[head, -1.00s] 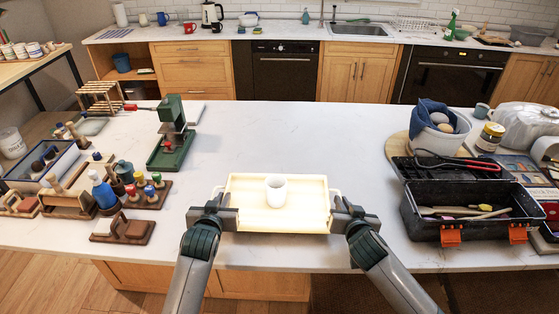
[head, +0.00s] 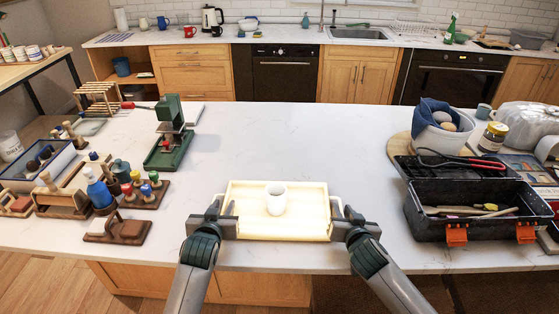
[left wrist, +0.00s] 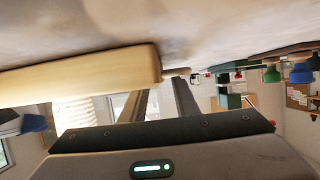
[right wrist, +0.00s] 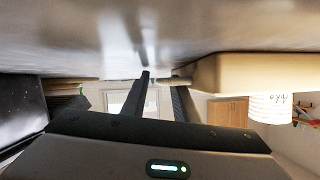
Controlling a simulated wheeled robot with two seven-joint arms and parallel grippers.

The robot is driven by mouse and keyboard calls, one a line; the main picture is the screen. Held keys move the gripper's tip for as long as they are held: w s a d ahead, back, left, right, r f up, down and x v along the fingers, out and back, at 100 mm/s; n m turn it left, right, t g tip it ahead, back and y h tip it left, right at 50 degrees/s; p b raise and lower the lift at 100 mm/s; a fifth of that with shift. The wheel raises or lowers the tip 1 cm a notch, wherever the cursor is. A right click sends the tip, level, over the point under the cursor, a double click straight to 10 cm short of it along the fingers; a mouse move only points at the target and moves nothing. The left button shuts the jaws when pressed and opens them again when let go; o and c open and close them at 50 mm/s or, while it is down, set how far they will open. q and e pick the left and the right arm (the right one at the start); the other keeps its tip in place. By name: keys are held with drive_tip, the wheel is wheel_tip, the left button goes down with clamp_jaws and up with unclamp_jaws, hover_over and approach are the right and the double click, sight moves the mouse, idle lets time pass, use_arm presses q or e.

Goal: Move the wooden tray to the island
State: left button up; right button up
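The pale wooden tray (head: 300,228) is at the front middle of the white island top (head: 330,135). It is level, and I cannot tell if it touches the top or is just above it. A white cup (head: 276,199) stands upright in it. My left gripper (head: 229,220) is at the tray's left handle, and my right gripper (head: 337,221) is at its right handle. Both look shut on the handles. The tray's side (left wrist: 90,78) shows close to the fingers in the left wrist view, and also in the right wrist view (right wrist: 250,72).
A black toolbox (head: 430,229) with an open lid stands to the right, near a pot with blue cloth (head: 436,130). A green press (head: 171,145) and several pottery tools with wooden stands (head: 118,230) are to the left. The island behind the tray is clear.

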use_arm(q)
drive_tip(key=shift+s, duration=0.1)
drive_tip(key=v, duration=1.2)
drive_tip(key=shift+r, duration=0.1)
use_arm(e)
drive_tip(key=shift+s, duration=0.15)
drive_tip(key=v, duration=1.2)
idle(0.7)
